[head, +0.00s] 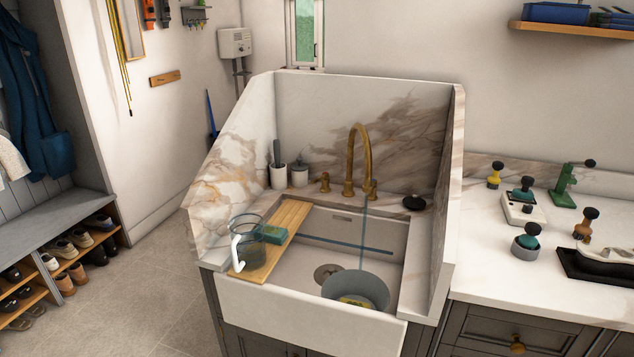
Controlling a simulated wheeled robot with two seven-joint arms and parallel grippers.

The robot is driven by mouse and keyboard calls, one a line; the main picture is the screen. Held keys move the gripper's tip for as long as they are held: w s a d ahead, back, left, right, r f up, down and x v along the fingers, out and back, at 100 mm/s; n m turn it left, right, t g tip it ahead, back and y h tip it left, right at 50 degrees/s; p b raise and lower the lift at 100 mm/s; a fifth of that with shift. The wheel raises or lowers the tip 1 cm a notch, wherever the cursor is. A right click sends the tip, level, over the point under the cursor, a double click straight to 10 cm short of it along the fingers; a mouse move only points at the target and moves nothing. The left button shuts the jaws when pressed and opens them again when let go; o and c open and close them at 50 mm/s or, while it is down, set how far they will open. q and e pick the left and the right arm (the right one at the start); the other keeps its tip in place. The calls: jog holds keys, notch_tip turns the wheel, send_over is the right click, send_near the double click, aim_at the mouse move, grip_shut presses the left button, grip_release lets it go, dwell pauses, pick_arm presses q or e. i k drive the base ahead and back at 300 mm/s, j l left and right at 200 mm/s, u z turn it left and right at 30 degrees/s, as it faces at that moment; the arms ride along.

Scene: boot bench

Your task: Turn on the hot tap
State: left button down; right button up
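A brass tap (356,160) with a tall curved spout stands at the back of the white sink (310,319). Small brass fittings show at its base, and a separate brass fitting (324,182) stands to its left. I cannot tell which one is the hot handle. A thin bluish line, looking like a stream of water (363,235), runs from under the spout down to a grey bowl (357,286) in the basin. Something yellow lies in the bowl. Neither of my grippers is in view.
A wooden board (291,215) spans the sink's left side, bearing a glass jug (247,245) and a teal block (275,234). Marble splash walls (228,160) enclose the sink on the left, back and right. Coffee tools stand on the right counter (490,265).

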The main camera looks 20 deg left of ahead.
aim_at(325, 176)
jog(key=i+j, duration=0.2)
jog(key=i, duration=0.3)
jog(key=i+j, duration=0.2)
jog(key=i, duration=0.3)
jog(key=k+u, duration=0.05)
